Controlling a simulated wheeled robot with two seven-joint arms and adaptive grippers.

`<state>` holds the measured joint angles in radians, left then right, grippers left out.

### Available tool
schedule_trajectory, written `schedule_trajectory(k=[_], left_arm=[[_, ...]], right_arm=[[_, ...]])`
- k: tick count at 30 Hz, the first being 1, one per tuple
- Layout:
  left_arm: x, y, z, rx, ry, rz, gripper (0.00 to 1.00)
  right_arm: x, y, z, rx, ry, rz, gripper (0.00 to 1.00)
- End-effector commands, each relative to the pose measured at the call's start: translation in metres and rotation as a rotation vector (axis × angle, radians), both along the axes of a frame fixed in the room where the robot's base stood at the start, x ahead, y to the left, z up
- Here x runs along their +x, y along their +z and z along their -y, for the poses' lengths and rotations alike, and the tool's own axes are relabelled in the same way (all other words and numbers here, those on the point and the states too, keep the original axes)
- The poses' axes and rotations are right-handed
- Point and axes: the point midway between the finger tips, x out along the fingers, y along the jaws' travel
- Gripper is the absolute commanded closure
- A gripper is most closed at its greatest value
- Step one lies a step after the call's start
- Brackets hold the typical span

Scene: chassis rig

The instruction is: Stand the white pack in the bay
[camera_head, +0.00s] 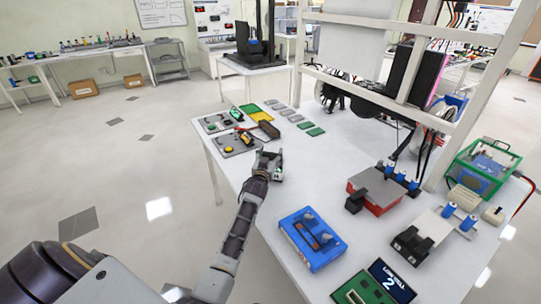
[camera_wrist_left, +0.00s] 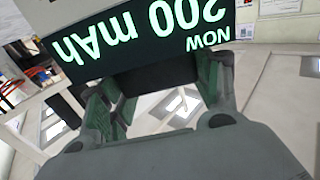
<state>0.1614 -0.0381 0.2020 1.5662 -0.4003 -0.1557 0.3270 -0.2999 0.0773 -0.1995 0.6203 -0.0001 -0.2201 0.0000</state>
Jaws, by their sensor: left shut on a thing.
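My left gripper (camera_head: 268,163) is over the table's near left edge, its fingers pointing away from me. It is shut on a dark-faced pack. In the left wrist view, the dark face of the pack (camera_wrist_left: 155,76) is between the green-padded fingers, and bright upside-down text above reads "200 mAh" and "NOW". I cannot make out a white side of this pack. The blue tray (camera_head: 297,253) on the near table has a slotted recess with small parts; I cannot tell whether it is the bay. My right gripper is not in view.
A red box with a grey top (camera_head: 386,186) and a black clamp (camera_head: 410,243) stand to the right. A "LOW CELL 2" display (camera_head: 391,279) lies in front. A dark brown block (camera_head: 269,130) is just beyond my left gripper. White frame posts rise behind. Table between gripper and red box is clear.

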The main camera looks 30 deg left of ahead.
Motion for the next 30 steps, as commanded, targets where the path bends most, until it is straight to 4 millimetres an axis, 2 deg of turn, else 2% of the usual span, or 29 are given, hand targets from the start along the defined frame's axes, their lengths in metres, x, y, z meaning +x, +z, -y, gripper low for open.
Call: schedule_trajectory(k=[5, 6, 10, 25, 30], left_arm=[[0.0004, -0.0006, -0.0001, 0.001, 0.0, 0.004, 0.99], [0.0001, -0.0022, -0.0001, 0.0, 0.0, 0.0, 0.32], [0.0001, -0.0021, -0.0001, 0.0, 0.0, 0.0, 0.15], [0.0, 0.0007, -0.0002, 0.001, 0.0, 0.0, 0.15], [-0.0075, -0.001, 0.0019, 0.0, 0.0, -0.001, 0.15]], right_arm=[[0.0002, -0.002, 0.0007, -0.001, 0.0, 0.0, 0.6], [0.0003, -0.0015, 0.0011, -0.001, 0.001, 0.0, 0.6], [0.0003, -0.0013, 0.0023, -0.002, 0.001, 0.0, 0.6], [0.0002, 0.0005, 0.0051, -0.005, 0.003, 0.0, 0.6], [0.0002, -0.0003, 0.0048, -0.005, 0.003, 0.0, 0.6]])
